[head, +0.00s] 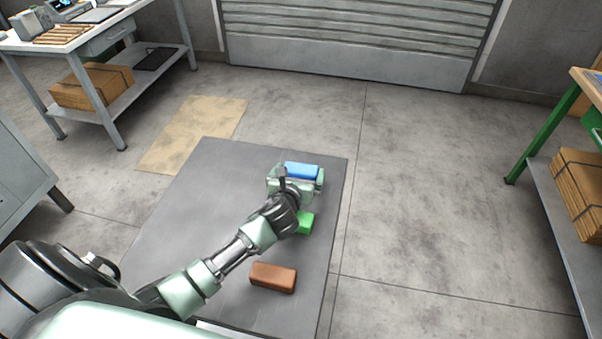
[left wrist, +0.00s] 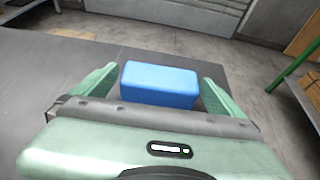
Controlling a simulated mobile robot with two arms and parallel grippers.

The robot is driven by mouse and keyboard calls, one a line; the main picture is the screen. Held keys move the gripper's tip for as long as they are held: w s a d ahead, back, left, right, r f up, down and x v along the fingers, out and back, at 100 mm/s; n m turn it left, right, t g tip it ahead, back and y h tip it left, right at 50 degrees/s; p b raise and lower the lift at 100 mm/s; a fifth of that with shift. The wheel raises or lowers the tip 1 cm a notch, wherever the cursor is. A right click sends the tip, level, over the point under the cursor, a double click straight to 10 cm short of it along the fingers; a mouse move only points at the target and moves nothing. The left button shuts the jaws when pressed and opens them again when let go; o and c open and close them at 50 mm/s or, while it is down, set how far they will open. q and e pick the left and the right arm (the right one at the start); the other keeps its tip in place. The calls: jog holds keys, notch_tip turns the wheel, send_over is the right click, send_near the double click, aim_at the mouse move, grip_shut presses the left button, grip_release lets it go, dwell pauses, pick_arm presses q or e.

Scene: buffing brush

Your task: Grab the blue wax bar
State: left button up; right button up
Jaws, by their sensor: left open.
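The blue wax bar (head: 302,170) lies on the dark grey table top (head: 190,215) near its far right corner. My left gripper (head: 297,174) is open over the bar in the head view. In the left wrist view the blue bar (left wrist: 160,83) sits between the two green fingers of the left gripper (left wrist: 160,90), with small gaps visible on both sides. Its lower near part is hidden by the gripper body. My right gripper is not in view.
A green bar (head: 306,223) lies on the table just nearer than the gripper, partly hidden by my left wrist. A brown bar (head: 273,277) lies nearer still. The left part of the table top is clear.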

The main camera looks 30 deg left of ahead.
aim_at(301, 167)
pick_arm(q)
jog(key=x, duration=0.5)
jog(key=shift+w+r, duration=0.2)
jog(key=shift+r, duration=0.05)
jog(key=c, duration=1.2)
jog(key=shift+c, duration=0.2)
jog(key=shift+r, duration=0.15)
